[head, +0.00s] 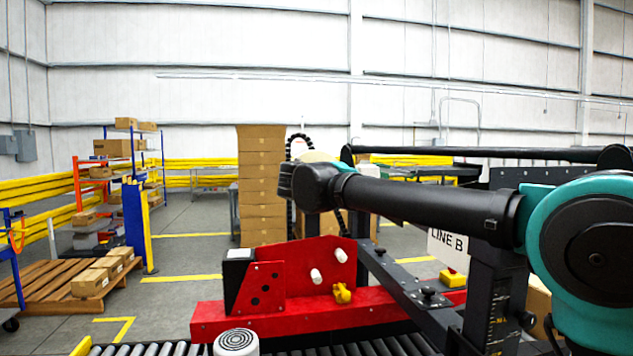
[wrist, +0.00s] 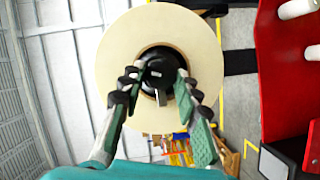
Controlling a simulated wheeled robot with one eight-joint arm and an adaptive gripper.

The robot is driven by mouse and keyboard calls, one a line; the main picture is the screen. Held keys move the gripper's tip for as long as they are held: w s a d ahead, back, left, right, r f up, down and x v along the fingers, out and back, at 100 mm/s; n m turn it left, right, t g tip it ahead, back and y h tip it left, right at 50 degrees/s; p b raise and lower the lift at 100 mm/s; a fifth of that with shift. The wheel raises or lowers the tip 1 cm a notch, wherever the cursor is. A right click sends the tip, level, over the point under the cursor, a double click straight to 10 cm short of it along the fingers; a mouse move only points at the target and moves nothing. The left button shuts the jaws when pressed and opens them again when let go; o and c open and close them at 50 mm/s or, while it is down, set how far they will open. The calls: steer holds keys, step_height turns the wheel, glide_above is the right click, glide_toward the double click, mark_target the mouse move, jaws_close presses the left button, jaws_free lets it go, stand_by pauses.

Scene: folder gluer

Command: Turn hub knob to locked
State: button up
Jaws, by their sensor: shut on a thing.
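The black hub knob (wrist: 160,68) sits at the middle of a cream, disc-shaped reel (wrist: 117,45) in the wrist view. A small grey tab points down from the knob toward the bottom of the picture. My gripper (wrist: 158,78) has one finger on each side of the knob and is shut on it. I cannot read any lock mark on the hub. In the head view a pale edge of the reel (head: 318,157) shows behind my arm, which hides the knob and the fingers.
A red machine frame (head: 310,268) with white rollers stands below my arm; its red plate (wrist: 283,75) is at the right in the wrist view. Roller conveyor (head: 180,349) runs along the front. Stacked cartons (head: 261,185) stand behind.

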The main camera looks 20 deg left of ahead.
steer(key=shift+f+n+t, duration=0.15)
steer(key=shift+n+t, duration=0.55)
steer(key=shift+n, duration=0.8)
steer(key=o, duration=1.1)
steer(key=shift+o, duration=0.2)
steer(key=s+d, duration=0.1)
steer(key=s, duration=1.1)
steer(key=shift+d, duration=0.4)
